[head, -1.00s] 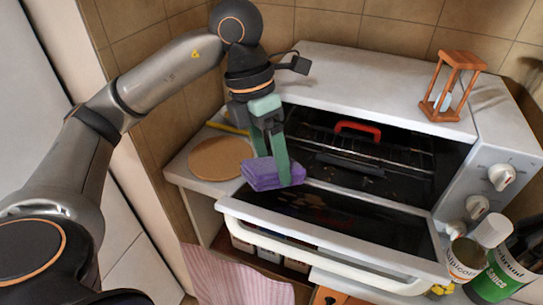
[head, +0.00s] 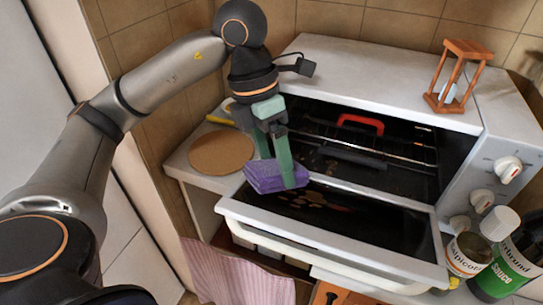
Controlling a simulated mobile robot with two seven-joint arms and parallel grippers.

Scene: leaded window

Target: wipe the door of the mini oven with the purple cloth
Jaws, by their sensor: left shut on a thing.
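The white mini oven (head: 385,75) has its door (head: 385,220) folded down and open, with the dark inner glass facing up. Several brownish spots (head: 315,203) show on the glass left of the middle. My left gripper (head: 276,168) is shut on the folded purple cloth (head: 265,181) and points down. The cloth is at the left end of the door, over the glass and its left edge. I cannot tell whether it touches the glass. My right gripper is not in view.
A wire rack (head: 385,145) and a red-handled item (head: 360,122) are inside the oven. A wooden hourglass (head: 460,75) stands on top. A round board (head: 222,152) lies at left. A tin (head: 468,256) and a green-labelled bottle (head: 505,270) stand by the door's right end.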

